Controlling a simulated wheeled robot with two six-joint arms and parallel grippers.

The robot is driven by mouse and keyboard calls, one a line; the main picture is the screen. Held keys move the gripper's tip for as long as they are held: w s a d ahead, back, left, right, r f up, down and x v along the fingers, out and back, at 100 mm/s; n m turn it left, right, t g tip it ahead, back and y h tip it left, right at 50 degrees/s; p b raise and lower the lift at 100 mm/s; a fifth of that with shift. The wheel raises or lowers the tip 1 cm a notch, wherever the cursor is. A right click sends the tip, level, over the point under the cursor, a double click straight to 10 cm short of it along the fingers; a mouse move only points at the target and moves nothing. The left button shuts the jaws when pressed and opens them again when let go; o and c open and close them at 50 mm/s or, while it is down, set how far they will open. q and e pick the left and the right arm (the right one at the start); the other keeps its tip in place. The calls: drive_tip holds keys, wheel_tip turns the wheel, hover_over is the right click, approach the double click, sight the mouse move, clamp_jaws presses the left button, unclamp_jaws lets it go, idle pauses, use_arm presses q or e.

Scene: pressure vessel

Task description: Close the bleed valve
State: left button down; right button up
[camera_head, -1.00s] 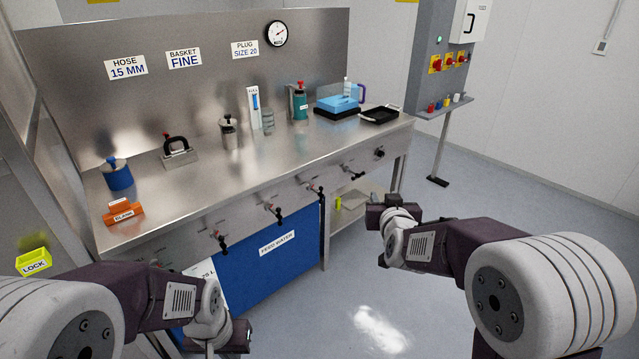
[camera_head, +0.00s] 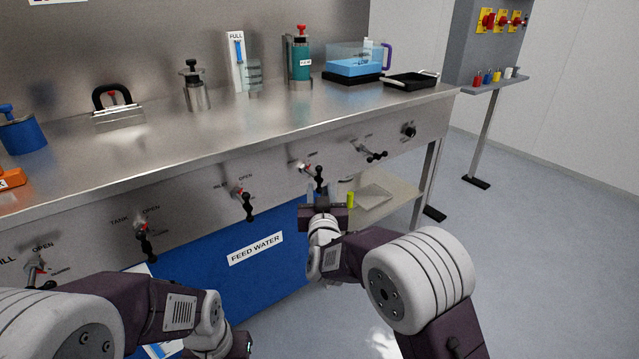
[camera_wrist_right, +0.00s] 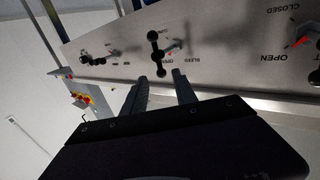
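The bleed valve (camera_head: 317,178) is on the bench's front panel, with a black bar handle hanging down and a red mark by its pivot. My right gripper (camera_head: 322,192) is just below and in front of this valve. Its two fingers (camera_wrist_right: 162,82) are apart, with nothing between them, pointing at the handle and seemingly short of it. My left gripper (camera_head: 238,346) is low at the bottom edge; its fingers are unclear.
Similar valves sit along the panel: the tank valve (camera_head: 145,240), another valve (camera_head: 243,203) left of the bleed valve, and one (camera_head: 371,154) to its right, then a black knob (camera_head: 408,130). A blue feed water tank (camera_head: 225,285) stands below. The floor at right is free.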

sight(319, 174)
drive_tip(key=w+b, duration=0.2)
drive_tip(key=w, duration=0.6)
drive_tip(key=shift+a, duration=0.1)
drive_tip(key=shift+w+r, duration=0.15)
drive_tip(key=shift+w, duration=0.35)
clamp_jaws()
